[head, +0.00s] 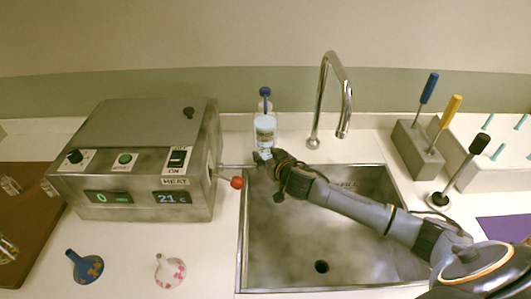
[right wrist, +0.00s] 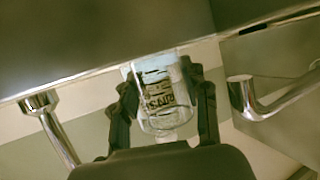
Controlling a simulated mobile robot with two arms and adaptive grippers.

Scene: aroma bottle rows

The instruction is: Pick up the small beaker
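The small beaker (right wrist: 165,112) is clear glass and shows in the right wrist view between the two fingers of my right gripper (right wrist: 163,88). Dark lettering shows on or through its glass. The fingers lie close against both its sides, so the gripper looks shut on it. In the head view the beaker (head: 263,156) is a small, partly hidden glass shape at the tip of my right gripper (head: 272,160), by the sink's back left corner. My left gripper is out of view.
A bottle with a blue cap (head: 265,128) stands just behind the beaker. The sink (head: 330,262) lies below my right arm, with a tap (head: 321,95) behind it. A heater box (head: 140,150) with a red-knobbed lever (head: 237,182) stands left. Racks with tools (head: 415,150) stand right.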

